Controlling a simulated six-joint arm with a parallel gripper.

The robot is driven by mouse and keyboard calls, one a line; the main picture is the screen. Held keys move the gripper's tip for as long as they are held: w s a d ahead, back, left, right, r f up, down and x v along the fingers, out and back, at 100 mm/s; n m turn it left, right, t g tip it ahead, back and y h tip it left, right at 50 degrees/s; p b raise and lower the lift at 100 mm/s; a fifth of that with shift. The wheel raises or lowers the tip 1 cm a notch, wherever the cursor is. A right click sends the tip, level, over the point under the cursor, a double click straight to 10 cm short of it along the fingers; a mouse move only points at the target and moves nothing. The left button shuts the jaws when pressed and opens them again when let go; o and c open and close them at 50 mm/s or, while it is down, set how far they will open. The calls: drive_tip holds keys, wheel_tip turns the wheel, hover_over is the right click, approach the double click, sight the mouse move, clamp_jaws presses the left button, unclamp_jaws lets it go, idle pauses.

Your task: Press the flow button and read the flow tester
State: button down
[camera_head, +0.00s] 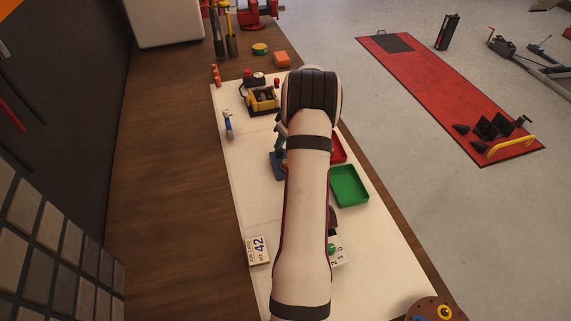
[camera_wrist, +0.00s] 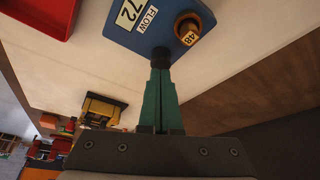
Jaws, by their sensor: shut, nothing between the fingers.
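The flow tester is a blue panel (camera_wrist: 150,38) at the top of the wrist view. It has a white "FLOW" label (camera_wrist: 148,19), a white plate reading "72" (camera_wrist: 129,13), cut by the frame edge, and a round brass-coloured fitting marked "48" (camera_wrist: 188,31). In the head view a blue part (camera_head: 277,167), apparently the tester, shows beside my arm, which hides the rest. My gripper (camera_wrist: 160,58) has green fingers closed together with dark tips. The tips overlap the panel's edge next to "FLOW". I cannot tell whether they touch it. No button shows clearly; the tips may cover it.
A green tray (camera_head: 349,186) and a red tray (camera_head: 338,149) lie right of my arm on the bench mat. A yellow-and-black device (camera_head: 263,100) stands beyond. A job card reading 42 (camera_head: 258,251) lies at the near left. The mat's left side is mostly clear.

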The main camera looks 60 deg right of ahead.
drive_tip(key=shift+r, duration=2.35)
drive_tip(key=shift+w+a+r, duration=0.15)
drive_tip(key=shift+a, duration=0.1)
drive_tip(key=w+a+r+y, duration=0.15)
drive_tip(key=a+r, duration=0.25)
drive_tip(key=a, duration=0.5)
drive_tip(key=w+a+r+g, duration=0.1)
drive_tip(key=w+a+r, duration=0.15)
drive_tip(key=a, duration=0.65)
drive_tip(key=w+a+r+y, duration=0.1)
drive_tip(key=a+r, duration=0.3)
drive_tip(key=a, duration=0.5)
drive_tip(key=s+a+m+g, duration=0.2)
drive_tip(key=s+a+g, duration=0.1)
drive_tip(key=s+a, duration=1.7)
drive_tip(key=shift+s+a+r+m+g, duration=0.25)
drive_tip(key=shift+a+m+g, duration=0.05)
drive_tip(key=shift+a, duration=0.85)
